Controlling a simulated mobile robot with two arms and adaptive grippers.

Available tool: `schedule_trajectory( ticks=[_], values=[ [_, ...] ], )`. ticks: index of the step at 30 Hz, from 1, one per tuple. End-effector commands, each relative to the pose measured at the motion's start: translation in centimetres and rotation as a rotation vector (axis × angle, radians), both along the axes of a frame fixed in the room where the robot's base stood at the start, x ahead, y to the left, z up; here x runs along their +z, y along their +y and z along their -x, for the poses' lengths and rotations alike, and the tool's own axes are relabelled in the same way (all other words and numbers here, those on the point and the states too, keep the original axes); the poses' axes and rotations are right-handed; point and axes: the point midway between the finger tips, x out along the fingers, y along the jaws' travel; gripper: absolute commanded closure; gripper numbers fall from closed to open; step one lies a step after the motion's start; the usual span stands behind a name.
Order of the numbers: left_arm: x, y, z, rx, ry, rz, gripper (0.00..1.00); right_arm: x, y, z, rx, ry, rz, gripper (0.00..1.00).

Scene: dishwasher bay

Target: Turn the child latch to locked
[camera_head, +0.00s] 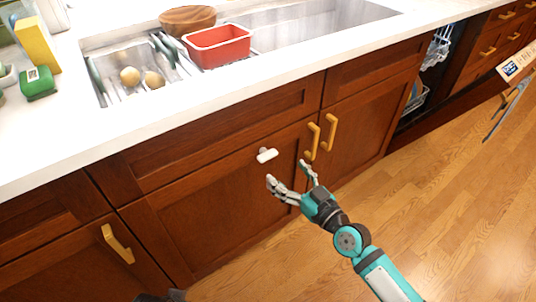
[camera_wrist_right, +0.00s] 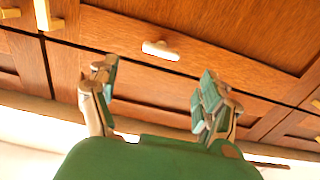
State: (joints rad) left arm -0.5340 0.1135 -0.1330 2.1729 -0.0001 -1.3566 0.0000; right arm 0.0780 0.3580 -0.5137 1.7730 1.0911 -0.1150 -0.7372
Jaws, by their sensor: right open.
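The child latch (camera_head: 266,155) is a small white piece on the upper part of the brown cabinet door left of two brass handles. It lies nearly level, slightly tilted, with a small round pivot at its upper edge. In the right wrist view the latch (camera_wrist_right: 160,50) shows beyond the fingers, between them. My right gripper (camera_head: 290,176) is open and empty, just below and right of the latch in the head view, apart from it. Its teal-padded fingers (camera_wrist_right: 157,92) also show in the wrist view. My left gripper is not in view.
Brass handles (camera_head: 312,141) and (camera_head: 329,132) stand out right of the latch. Above is a white counter (camera_head: 190,122) with a sink holding a red tub (camera_head: 218,46). An open dishwasher (camera_head: 432,60) is at the right.

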Motion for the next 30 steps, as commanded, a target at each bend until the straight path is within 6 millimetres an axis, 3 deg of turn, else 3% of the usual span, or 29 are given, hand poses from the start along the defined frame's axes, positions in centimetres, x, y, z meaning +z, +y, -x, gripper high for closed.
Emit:
schedule_trajectory(
  ticks=[6, 12, 26, 30],
  values=[
    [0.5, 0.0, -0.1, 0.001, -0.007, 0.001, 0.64, 0.0, 2.9, -4.0, 0.0, 0.0, -0.004, 0.19],
    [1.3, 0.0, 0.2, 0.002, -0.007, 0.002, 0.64, -0.1, 4.7, -6.4, 0.0, 0.001, -0.001, 0.19],
    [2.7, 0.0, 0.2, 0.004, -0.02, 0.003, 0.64, 0.0, 5.5, -7.5, 0.001, 0.001, 0.001, 0.19],
    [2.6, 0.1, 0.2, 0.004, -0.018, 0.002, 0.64, 0.0, 5.5, -7.5, 0.0, 0.001, 0.001, 0.36]
  ],
)
